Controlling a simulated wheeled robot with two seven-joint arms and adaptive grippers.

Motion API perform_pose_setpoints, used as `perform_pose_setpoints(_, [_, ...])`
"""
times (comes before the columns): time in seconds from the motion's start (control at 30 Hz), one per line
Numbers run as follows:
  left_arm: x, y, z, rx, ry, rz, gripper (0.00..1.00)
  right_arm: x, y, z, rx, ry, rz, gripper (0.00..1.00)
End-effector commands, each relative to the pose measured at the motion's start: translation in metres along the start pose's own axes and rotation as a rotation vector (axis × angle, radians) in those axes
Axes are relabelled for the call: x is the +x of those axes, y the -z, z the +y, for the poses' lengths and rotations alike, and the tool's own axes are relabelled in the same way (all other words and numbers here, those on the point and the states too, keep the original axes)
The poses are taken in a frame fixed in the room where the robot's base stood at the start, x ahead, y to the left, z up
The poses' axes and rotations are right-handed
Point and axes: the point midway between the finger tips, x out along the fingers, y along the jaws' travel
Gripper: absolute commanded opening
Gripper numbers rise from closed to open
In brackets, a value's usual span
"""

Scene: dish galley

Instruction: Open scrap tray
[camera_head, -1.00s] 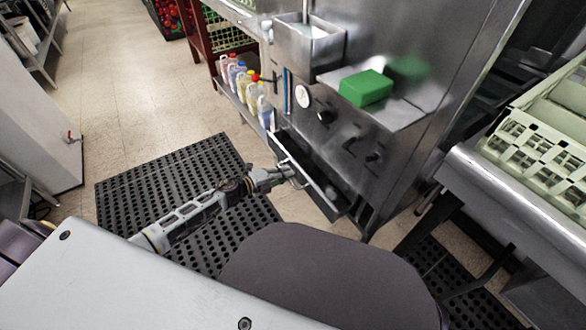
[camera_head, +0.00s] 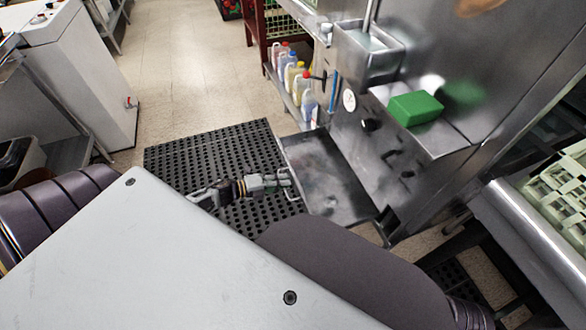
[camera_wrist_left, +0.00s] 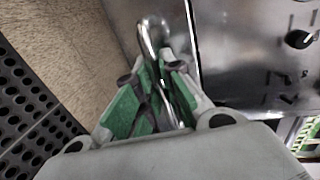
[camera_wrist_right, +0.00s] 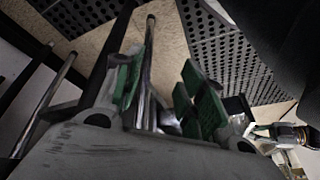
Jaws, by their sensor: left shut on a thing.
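The scrap tray (camera_head: 325,172) is a shallow, dark metal drawer low on the steel machine. It is pulled well out and its inside floor shows, with no clear contents. My left gripper (camera_head: 284,179) is at the tray's outer edge, shut on its handle. In the left wrist view the shiny bar handle (camera_wrist_left: 152,42) runs between the green-padded fingers (camera_wrist_left: 160,95). My right gripper (camera_wrist_right: 165,90) shows only in its wrist view; its green-padded fingers stand apart, and a metal leg shows in the gap, not clearly held.
The steel machine (camera_head: 355,130) carries a green block (camera_head: 415,108) on a ledge. Several bottles (camera_head: 298,85) stand on a low shelf behind the tray. A black perforated mat (camera_head: 215,160) covers the floor at left. A counter with a pale rack (camera_head: 560,190) is at right.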

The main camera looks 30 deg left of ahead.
Motion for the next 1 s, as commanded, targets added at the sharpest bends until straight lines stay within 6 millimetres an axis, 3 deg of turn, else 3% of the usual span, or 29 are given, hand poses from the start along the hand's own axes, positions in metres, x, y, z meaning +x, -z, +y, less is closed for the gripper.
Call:
perform_pose_setpoints(0.1, [-0.016,0.0,0.003,-0.002,-0.003,-0.002,0.0,-0.011,0.001,0.002,-0.002,-0.012,-0.019,0.4])
perform_pose_setpoints(0.4, [-0.038,-0.001,0.008,-0.001,-0.003,-0.002,0.0,0.001,-0.003,0.005,0.001,-0.018,-0.041,0.4])
perform_pose_setpoints(0.87, [-0.042,-0.001,0.009,0.0,-0.001,-0.001,0.0,0.004,-0.004,0.006,0.003,-0.019,-0.046,0.4])
perform_pose_setpoints(0.9, [-0.042,-0.001,0.009,0.0,-0.001,-0.001,0.15,0.004,-0.004,0.006,0.003,-0.019,-0.046,0.4])
perform_pose_setpoints(1.0, [-0.042,0.0,0.009,0.0,-0.001,-0.001,0.27,0.004,-0.004,0.006,0.003,-0.019,-0.046,0.4])
